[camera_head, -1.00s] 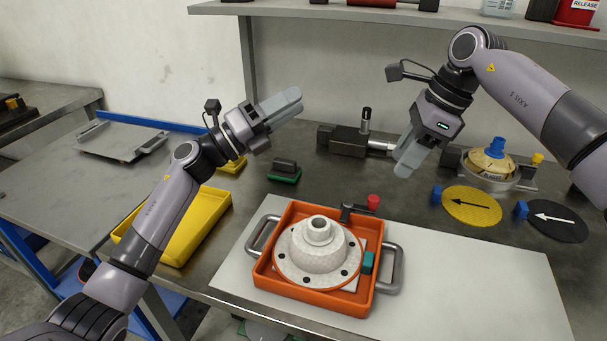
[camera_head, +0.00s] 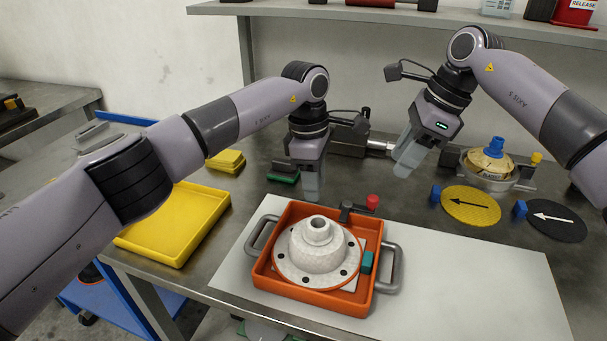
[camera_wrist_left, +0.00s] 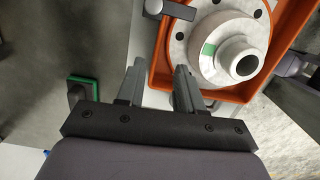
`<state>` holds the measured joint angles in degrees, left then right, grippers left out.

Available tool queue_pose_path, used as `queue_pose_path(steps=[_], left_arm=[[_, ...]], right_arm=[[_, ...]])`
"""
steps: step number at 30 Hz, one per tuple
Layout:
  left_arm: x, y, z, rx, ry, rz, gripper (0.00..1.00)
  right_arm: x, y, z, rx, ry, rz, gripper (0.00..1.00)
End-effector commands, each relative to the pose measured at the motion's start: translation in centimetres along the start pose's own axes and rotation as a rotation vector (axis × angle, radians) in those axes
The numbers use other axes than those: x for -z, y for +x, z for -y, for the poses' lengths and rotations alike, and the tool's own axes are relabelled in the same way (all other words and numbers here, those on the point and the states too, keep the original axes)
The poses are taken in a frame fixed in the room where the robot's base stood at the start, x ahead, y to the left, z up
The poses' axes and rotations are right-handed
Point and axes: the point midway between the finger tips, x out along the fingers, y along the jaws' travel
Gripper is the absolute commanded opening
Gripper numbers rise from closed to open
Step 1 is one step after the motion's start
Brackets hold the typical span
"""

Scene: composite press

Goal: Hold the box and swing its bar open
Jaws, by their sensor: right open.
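The orange box (camera_head: 263,277) sits on the white mat with a grey handle at each side and a pale flanged part (camera_head: 318,248) inside. Its dark bar (camera_head: 348,211) with a red knob (camera_head: 372,202) is at the far rim. In the left wrist view, the box (camera_wrist_left: 160,60) and a piece of the bar (camera_wrist_left: 178,10) show near the top. My left gripper (camera_head: 312,190) points down just beyond the box's far rim, left of the bar. Its fingers (camera_wrist_left: 158,78) are apart and empty. My right gripper (camera_head: 405,158) is open and empty, raised behind the bar, to its right.
A yellow tray (camera_head: 178,262) lies to the left. Two round arrow discs, yellow (camera_head: 471,207) and black (camera_head: 557,221), lie at the right. A fixture with a blue knob (camera_head: 496,147) stands behind them. The white mat (camera_head: 480,285) is clear right of the box.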

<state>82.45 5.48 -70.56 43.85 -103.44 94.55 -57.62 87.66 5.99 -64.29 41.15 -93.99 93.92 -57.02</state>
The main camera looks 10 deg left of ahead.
Motion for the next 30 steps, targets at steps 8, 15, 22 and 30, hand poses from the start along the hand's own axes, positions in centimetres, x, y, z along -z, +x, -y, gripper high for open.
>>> queue_pose_path(steps=[8,15,22,30], left_arm=[[2.5,0.5,-0.6,-0.005,0.044,-0.11,0.36],[2.8,4.1,-0.6,-0.004,0.043,-0.106,0.36],[3.0,6.2,-0.6,-0.006,0.043,-0.105,0.36],[3.0,6.5,-0.7,-0.007,0.042,-0.104,0.36]], right_arm=[[0.0,0.0,0.0,0.0,0.0,0.0,0.43],[0.0,0.0,0.0,0.0,0.0,0.0,0.43],[0.0,0.0,0.0,0.0,0.0,0.0,0.43],[0.0,0.0,0.0,0.0,0.0,0.0,0.43]])
